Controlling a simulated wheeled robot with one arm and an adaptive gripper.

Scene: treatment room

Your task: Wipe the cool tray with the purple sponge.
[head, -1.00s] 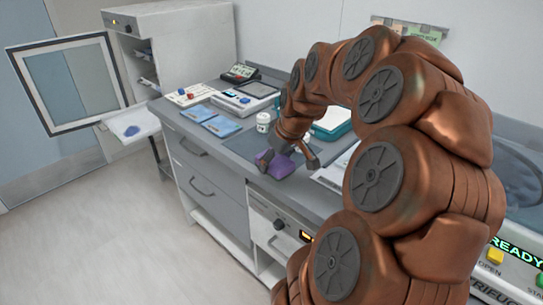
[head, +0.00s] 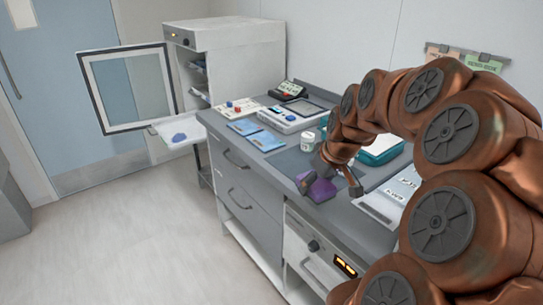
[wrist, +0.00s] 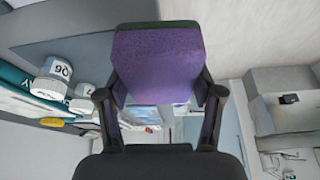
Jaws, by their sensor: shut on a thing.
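The purple sponge (head: 321,190) is held in my gripper (head: 332,181) over the front part of the counter. In the wrist view the sponge (wrist: 157,62) fills the space between the two fingers of my gripper (wrist: 160,100). Whether it touches the counter I cannot tell.
The cabinet's framed glass door (head: 128,90) stands open beside the tray. The counter holds blue packets (head: 245,127), a device with a screen (head: 295,118), a white jar (head: 308,141) and a teal-edged case (head: 380,150). The floor (head: 130,220) left of the counter is clear.

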